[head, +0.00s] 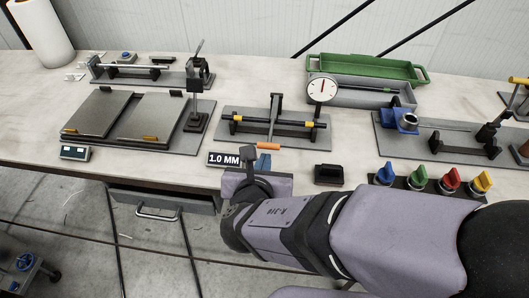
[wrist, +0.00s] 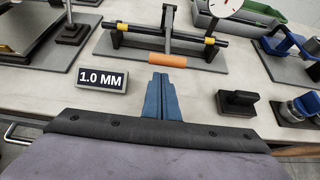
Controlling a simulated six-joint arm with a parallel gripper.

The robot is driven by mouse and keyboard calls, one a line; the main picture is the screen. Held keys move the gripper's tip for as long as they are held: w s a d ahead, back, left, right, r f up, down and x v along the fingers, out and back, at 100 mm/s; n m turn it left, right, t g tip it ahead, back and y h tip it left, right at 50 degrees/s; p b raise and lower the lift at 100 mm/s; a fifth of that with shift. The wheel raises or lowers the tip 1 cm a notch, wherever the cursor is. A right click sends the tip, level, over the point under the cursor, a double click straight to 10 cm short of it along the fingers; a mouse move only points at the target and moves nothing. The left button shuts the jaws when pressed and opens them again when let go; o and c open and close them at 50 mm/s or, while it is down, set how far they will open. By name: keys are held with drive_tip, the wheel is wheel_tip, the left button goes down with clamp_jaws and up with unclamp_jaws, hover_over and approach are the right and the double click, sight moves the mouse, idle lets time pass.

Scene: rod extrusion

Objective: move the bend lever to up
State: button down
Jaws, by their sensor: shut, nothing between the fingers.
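The bend fixture (head: 235,140) stands in the middle of the bench with a dark rod (head: 250,122) with yellow bands across its supports. Its lever, which I take to be the bend lever, has a grey arm (head: 274,112) and an orange crosswise handle (head: 268,146) at the near end, low at the front of the fixture. The handle also shows in the wrist view (wrist: 153,60). My gripper (head: 264,160) has blue fingers, shut and empty, just in front of the handle. The fingers point at it in the wrist view (wrist: 161,80); any contact is unclear.
A dial gauge (head: 322,89) stands behind the fixture's right end. A "1.0 MM" sign (head: 224,160) is left of my fingers, and a black block (head: 328,174) is to their right. Coloured knobs (head: 419,177) line the front right. A green-lidded case (head: 365,68) lies behind.

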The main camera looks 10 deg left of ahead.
drive_tip(key=shift+w+r, duration=0.15)
drive_tip(key=shift+r, duration=0.4)
wheel_tip(320, 180, up, 2)
drive_tip(key=p, duration=0.3)
drive_tip(key=shift+g+p, duration=0.3)
drive_tip(key=shift+p, duration=0.1)
drive_tip(key=w+r+g+p, duration=0.2)
drive_tip(key=w+r+p, duration=0.3)
drive_tip(key=r+p, duration=1.05)
drive_tip(key=w+r+p, duration=0.5)
drive_tip(key=w+p, duration=0.4)
drive_tip(key=w, duration=0.5)
drive_tip(key=shift+w+r+p, duration=0.2)
drive_tip(key=shift+w+p, duration=0.1)
drive_tip(key=shift+w, duration=0.1)
drive_tip(key=shift+s, duration=0.15)
